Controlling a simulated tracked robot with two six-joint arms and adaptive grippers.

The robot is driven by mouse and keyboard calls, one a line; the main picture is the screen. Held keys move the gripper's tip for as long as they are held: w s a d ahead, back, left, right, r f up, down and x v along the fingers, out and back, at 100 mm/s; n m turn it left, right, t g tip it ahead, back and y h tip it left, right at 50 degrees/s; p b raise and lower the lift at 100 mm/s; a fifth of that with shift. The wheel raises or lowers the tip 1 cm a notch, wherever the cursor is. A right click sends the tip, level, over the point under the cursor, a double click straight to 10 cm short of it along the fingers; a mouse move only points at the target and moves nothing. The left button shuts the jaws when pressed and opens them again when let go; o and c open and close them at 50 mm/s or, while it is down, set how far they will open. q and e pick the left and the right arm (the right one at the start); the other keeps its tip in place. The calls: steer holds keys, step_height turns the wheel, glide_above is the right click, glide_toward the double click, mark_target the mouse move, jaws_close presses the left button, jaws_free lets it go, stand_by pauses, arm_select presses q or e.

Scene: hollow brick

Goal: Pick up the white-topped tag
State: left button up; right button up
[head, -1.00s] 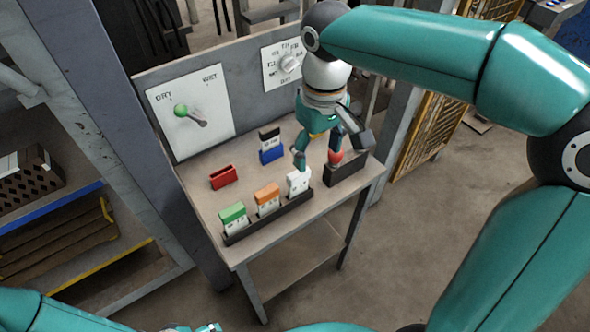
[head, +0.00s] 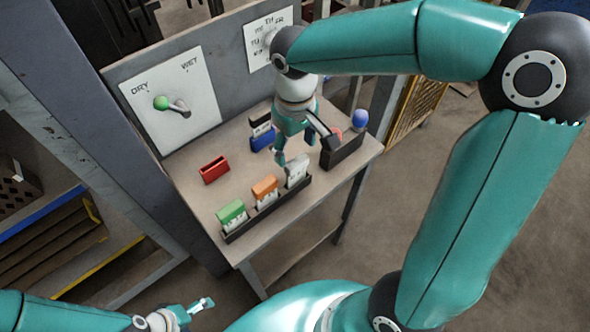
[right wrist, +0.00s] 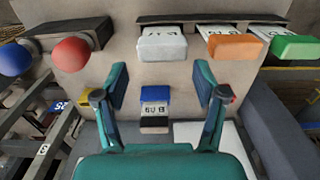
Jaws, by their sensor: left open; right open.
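The white-topped tag (head: 297,172) stands in the right end of a long dark rack (head: 262,220), beside the orange-topped tag (head: 265,187) and green-topped tag (head: 232,213). In the right wrist view the white-topped tag (right wrist: 163,44) lies just beyond my open, empty fingers. My right gripper (head: 305,152) hangs over the table, close to the white-topped tag; I cannot tell whether it touches it. My left gripper (head: 200,308) is open and empty, low at the front, away from the table.
A red holder (head: 214,170) stands empty on the table (head: 190,200). A dark box (head: 343,152) with a red ball (right wrist: 72,54) and a blue ball (head: 360,118) is at the right. Behind stands a panel with a green-knobbed lever (head: 162,103) marked DRY and WET.

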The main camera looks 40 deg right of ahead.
mark_target(297, 161)
steer(key=f, duration=0.4)
steer(key=s+f, duration=0.1)
steer(key=f, duration=0.1)
steer(key=shift+a+p, duration=0.1)
steer(key=shift+p, duration=0.2)
steer(key=shift+f, duration=0.4)
steer(key=c, duration=0.9)
steer(key=shift+r, duration=0.15)
